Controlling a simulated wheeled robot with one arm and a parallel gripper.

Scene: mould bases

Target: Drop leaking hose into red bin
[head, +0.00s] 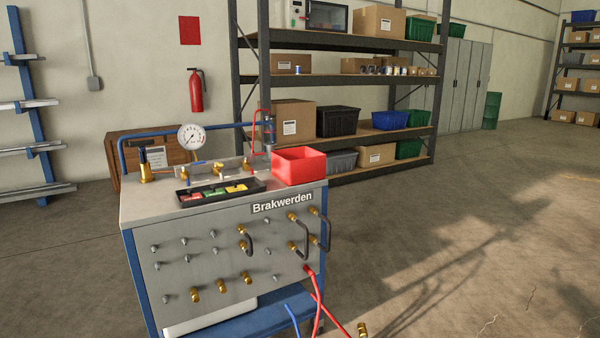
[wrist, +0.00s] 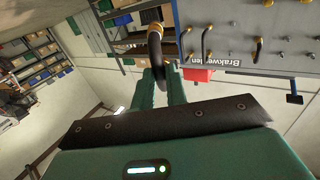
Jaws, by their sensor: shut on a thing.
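My gripper (wrist: 160,78) shows only in the wrist view, its teal fingers shut on a short black hose (wrist: 156,50) with a brass fitting at its upper end. The held hose appears clear of the panel; its lower end is hidden between the fingers. I cannot see whether it leaks. The red bin (head: 299,166) stands at the right back of the bench top, and in the wrist view it shows beyond the fingers (wrist: 198,75). Its inside is only partly visible. A brass fitting (head: 362,329) shows at the head view's bottom edge; I cannot tell what it belongs to.
The bench's grey panel (head: 210,265) carries three black hoses and several brass fittings. A black tray (head: 219,191) with coloured pieces lies left of the bin. A pressure gauge (head: 191,137) and pipes stand behind. Red hoses hang in front. Floor at right is clear.

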